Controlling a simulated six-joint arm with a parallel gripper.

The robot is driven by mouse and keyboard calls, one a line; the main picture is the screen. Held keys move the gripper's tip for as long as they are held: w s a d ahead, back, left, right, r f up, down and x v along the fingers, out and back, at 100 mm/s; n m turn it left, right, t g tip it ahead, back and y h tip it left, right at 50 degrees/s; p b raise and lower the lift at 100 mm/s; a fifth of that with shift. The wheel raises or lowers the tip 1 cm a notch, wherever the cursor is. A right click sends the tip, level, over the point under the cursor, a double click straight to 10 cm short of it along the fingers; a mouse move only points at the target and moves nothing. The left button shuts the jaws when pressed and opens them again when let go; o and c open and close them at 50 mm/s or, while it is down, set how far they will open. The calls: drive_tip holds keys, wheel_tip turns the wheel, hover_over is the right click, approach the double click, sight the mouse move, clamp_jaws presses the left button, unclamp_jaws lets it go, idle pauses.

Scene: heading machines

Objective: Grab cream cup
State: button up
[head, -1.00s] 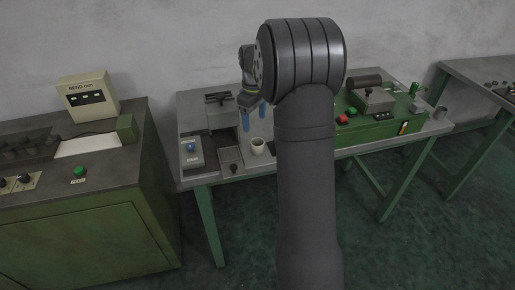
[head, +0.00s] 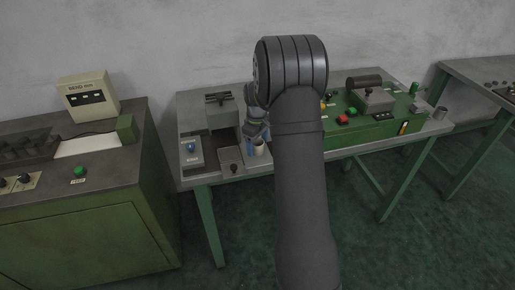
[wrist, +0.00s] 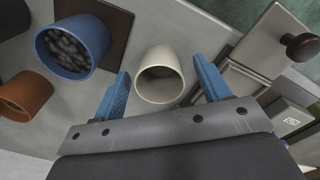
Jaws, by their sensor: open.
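The cream cup (wrist: 160,77) stands on the grey table top and looks empty in the wrist view. My gripper (wrist: 163,80) is open, with one blue finger on each side of the cup and a visible gap to it on both sides. In the head view the cream cup (head: 260,149) shows near the table's front edge, partly hidden by my gripper (head: 252,146) and close to my arm.
In the wrist view a blue cup (wrist: 72,46) full of dark pieces and a brown cup (wrist: 26,95) stand left of the cream cup. A grey box with a dark knob (wrist: 301,46) is at right. A green machine (head: 375,128) sits on the table (head: 215,178).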

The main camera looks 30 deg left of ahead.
drive_tip(key=c, duration=1.1)
drive_tip(key=shift+r, duration=0.1)
